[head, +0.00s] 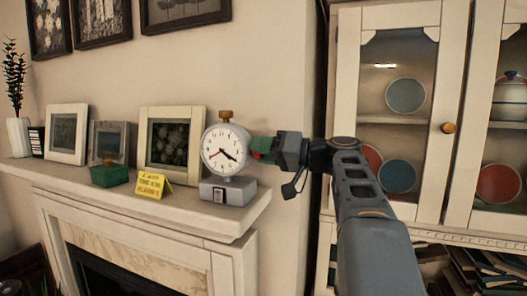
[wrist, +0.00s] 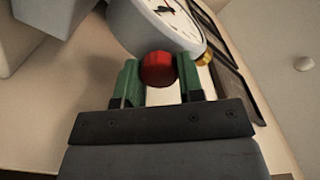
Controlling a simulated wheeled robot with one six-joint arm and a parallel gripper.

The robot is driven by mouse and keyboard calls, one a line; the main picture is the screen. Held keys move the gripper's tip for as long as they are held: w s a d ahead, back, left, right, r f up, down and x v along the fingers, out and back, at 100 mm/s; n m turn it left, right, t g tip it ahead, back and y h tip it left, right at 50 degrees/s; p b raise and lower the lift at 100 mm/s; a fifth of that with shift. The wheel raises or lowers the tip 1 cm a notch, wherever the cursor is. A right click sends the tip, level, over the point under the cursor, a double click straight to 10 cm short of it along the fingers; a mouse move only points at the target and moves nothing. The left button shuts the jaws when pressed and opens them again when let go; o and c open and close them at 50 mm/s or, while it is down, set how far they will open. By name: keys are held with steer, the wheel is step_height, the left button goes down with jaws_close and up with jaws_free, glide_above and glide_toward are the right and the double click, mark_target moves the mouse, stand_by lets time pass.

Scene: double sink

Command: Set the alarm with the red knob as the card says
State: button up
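A white-faced alarm clock (head: 226,147) with black hands and a thin red hand stands on a grey base on the mantel. In the head view its red hand points left and slightly down; the black hands point to the lower right. The yellow card (head: 152,186) stands left of the clock; its small lettering is too blurred to read surely. The red knob (wrist: 158,69) is on the clock's right side. My gripper (wrist: 160,82) reaches it from the right, with its green fingers on both sides and the knob filling the gap. The knob is mostly hidden in the head view.
A green box (head: 108,175) and several picture frames (head: 172,143) stand on the mantel (head: 215,217) left of the clock. A brass piece (head: 226,115) tops the clock. A glass-door cabinet (head: 340,100) stands to the right, behind my arm.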

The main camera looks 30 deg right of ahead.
steer(key=c, duration=0.4)
steer(key=shift+m, duration=0.3)
steer(key=shift+m+p, duration=0.45)
steer(key=shift+m, duration=2.05)
steer(key=o, duration=0.9)
steer(key=shift+o, duration=0.2)
steer(key=shift+d, duration=0.1)
steer(key=b+v, duration=0.2)
steer(key=v, duration=1.1)
steer(key=shift+s+d, duration=0.25)
steer(key=shift+s, duration=0.05)
